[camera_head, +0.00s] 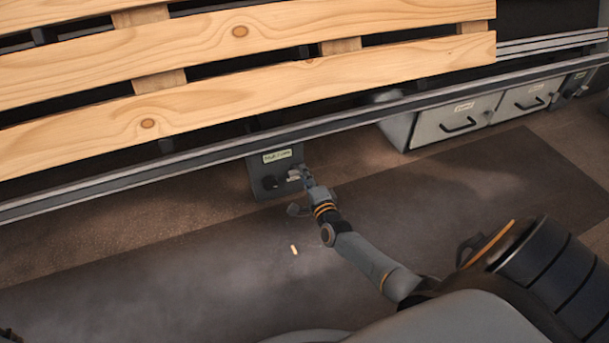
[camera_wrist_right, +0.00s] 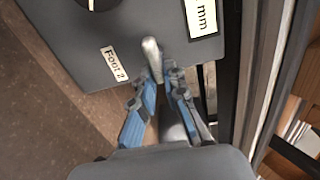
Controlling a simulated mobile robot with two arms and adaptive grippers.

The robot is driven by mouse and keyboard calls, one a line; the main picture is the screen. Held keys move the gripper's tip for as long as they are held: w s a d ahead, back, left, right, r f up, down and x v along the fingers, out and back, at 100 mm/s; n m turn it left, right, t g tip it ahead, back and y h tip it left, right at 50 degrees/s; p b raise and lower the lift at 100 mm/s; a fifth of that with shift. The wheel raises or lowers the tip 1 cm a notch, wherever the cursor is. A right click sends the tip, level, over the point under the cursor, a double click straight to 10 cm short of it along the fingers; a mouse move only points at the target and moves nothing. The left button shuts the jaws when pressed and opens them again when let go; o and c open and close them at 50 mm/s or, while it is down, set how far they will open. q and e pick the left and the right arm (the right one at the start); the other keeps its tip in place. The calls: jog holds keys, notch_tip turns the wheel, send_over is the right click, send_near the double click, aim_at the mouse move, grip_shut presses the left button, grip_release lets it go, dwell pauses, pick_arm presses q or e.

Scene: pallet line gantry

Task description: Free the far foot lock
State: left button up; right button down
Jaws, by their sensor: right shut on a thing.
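A dark grey lock box (camera_head: 258,170) hangs under the conveyor rail, with a pale label on top and a black knob (camera_head: 270,182) on its face. In the right wrist view the box face (camera_wrist_right: 140,25) carries a label (camera_wrist_right: 115,63) reading "Foot 2" and a short silver lever (camera_wrist_right: 152,52). My right gripper (camera_head: 299,175) is at the box, right of the knob. In the wrist view its blue-grey fingers (camera_wrist_right: 165,82) are shut on the lever's lower end. The lever's grasped end is partly hidden by the fingertips.
A wooden pallet (camera_head: 250,85) lies above, over the long metal rail (camera_head: 330,124). Grey drawers (camera_head: 455,122) stand under the rail to the right. A small yellowish piece (camera_head: 294,249) lies on the dark floor mat (camera_head: 190,270), which is otherwise clear.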

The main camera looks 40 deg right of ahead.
dwell(0.3)
jog(key=c, duration=1.4)
grip_release()
jog(key=shift+f, duration=0.1)
